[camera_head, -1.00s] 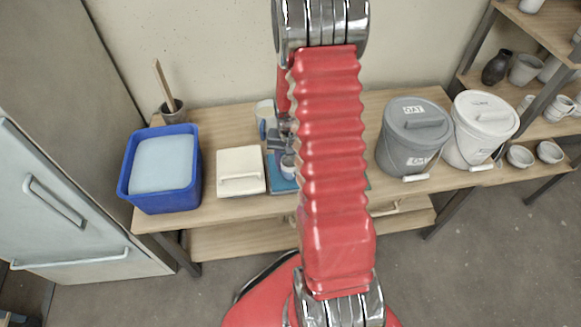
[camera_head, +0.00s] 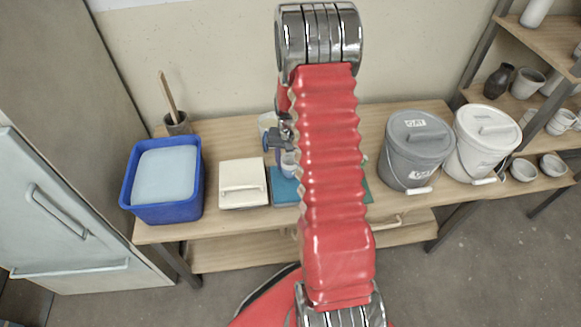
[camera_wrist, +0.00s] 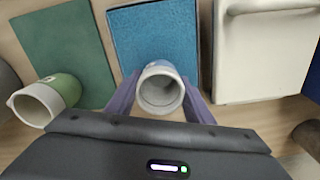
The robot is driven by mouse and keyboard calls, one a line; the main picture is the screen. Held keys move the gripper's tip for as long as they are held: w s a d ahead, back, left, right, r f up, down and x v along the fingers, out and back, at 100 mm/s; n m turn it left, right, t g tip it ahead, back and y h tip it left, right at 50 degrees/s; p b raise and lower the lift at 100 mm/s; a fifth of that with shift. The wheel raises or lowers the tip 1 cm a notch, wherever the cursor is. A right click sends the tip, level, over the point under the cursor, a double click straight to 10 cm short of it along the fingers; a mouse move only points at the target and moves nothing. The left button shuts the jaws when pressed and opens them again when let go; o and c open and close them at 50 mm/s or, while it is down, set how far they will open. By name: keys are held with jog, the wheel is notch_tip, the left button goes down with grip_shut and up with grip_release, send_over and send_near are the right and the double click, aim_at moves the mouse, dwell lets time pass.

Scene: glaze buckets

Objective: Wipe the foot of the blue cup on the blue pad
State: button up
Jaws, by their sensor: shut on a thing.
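The blue cup (camera_wrist: 160,88) is between my gripper's (camera_wrist: 160,100) two fingers, which are shut on it. In the wrist view its grey-white round opening faces the camera, with a little blue at the edge. Its foot is hidden. The blue pad (camera_wrist: 155,38) lies just beyond the cup in the wrist view. In the head view the pad (camera_head: 285,192) is partly behind my arm, and the cup (camera_head: 289,162) shows small beside the arm, above the pad in the picture. I cannot tell whether they touch.
A green pad (camera_wrist: 65,45) and a green-and-white cup (camera_wrist: 62,88) are left of the blue pad in the wrist view. A cream lidded box (camera_head: 242,183) and a blue tub (camera_head: 163,213) stand left in the head view. Grey (camera_head: 415,150) and white (camera_head: 485,140) buckets stand right.

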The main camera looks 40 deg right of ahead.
jog(key=shift+s, duration=0.1)
dwell(0.3)
jog(key=shift+s+a, duration=0.6)
jog(key=shift+s, duration=0.35)
jog(key=shift+s+a, duration=0.55)
jog(key=shift+s, duration=0.45)
jog(key=shift+s+a, duration=0.6)
jog(key=shift+s, duration=0.35)
jog(key=shift+w, duration=0.15)
jog(key=shift+w+d+f, duration=0.1)
jog(key=shift+w+d, duration=0.5)
jog(key=shift+w, duration=0.35)
jog(key=shift+w+d, duration=0.6)
jog(key=shift+w, duration=0.4)
jog(key=shift+w+d+f, duration=0.1)
jog(key=shift+w+d, duration=0.5)
jog(key=shift+w, duration=0.35)
jog(key=shift+r, duration=0.1)
notch_tip(320, 180, up, 7)
jog(key=shift+s, duration=0.1)
